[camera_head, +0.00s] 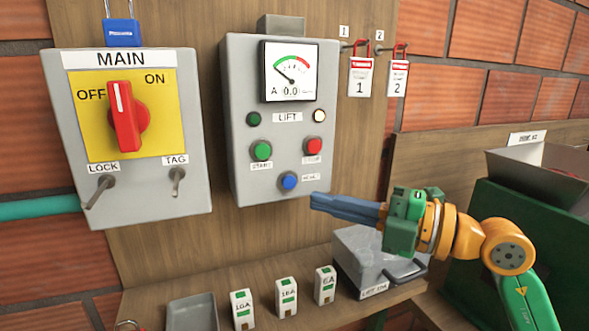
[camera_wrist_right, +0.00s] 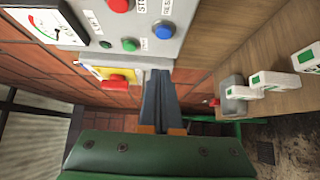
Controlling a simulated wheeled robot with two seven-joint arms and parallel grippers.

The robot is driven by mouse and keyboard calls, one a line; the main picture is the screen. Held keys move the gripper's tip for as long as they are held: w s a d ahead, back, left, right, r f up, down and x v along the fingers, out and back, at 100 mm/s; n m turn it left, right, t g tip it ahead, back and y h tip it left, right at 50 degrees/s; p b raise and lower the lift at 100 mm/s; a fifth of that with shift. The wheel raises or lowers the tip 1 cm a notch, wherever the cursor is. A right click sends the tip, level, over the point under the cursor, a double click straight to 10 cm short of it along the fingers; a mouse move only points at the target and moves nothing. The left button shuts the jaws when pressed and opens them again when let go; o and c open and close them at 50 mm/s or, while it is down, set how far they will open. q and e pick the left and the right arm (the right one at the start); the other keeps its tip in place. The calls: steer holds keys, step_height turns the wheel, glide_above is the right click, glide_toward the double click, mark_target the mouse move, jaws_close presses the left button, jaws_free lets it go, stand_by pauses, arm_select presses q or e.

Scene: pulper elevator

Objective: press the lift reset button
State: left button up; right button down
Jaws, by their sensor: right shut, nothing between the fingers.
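The lift box (camera_head: 285,120) is a grey panel on a wooden board. Its blue button (camera_head: 289,181) sits low, with a small label beside it, below a green start button (camera_head: 262,150) and a red button (camera_head: 313,146). The blue button also shows in the right wrist view (camera_wrist_right: 165,30). My right gripper (camera_head: 318,201) is shut and empty, its blue-grey fingers pointing left, just right of and slightly below the blue button in the head view. In the right wrist view its fingertips (camera_wrist_right: 159,78) appear apart from the button. My left gripper is not in view.
The main switch box (camera_head: 130,140) with a red handle hangs to the left. A shelf below holds several white breakers (camera_head: 286,297), a grey tray (camera_head: 193,313) and a grey lidded box (camera_head: 372,256). Numbered tags (camera_head: 361,77) hang at upper right. A green bin stands at right.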

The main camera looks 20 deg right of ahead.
steer(key=p, duration=0.3)
glide_toward(273, 180)
steer(key=x, duration=0.4)
steer(key=shift+w+f, duration=0.1)
steer(key=shift+f, duration=0.05)
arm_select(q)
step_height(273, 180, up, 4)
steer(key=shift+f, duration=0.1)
